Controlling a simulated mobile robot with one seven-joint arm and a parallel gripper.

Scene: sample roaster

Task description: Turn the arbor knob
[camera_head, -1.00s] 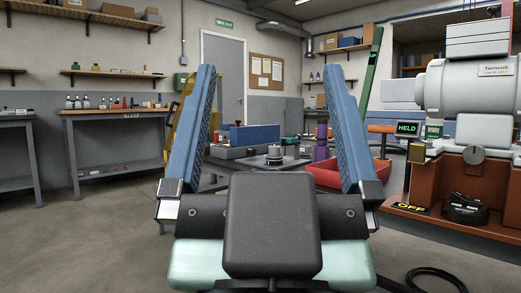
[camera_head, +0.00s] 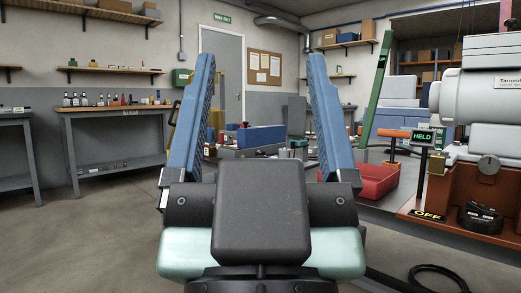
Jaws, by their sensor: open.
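My gripper (camera_head: 262,60) is open and empty in the head view. Its two blue fingers point up and away, with a wide gap between them. The machine (camera_head: 470,200) has an orange-brown base and a pale grey barrel. My gripper covers part of the workbench ahead.
A red tray (camera_head: 374,184) lies just right of my right finger. A green post (camera_head: 377,85) leans behind it. A blue block (camera_head: 260,136) shows between the fingers. A HELD sign (camera_head: 423,137) and an OFF plate (camera_head: 429,214) are at the machine. Open floor (camera_head: 90,230) is at left.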

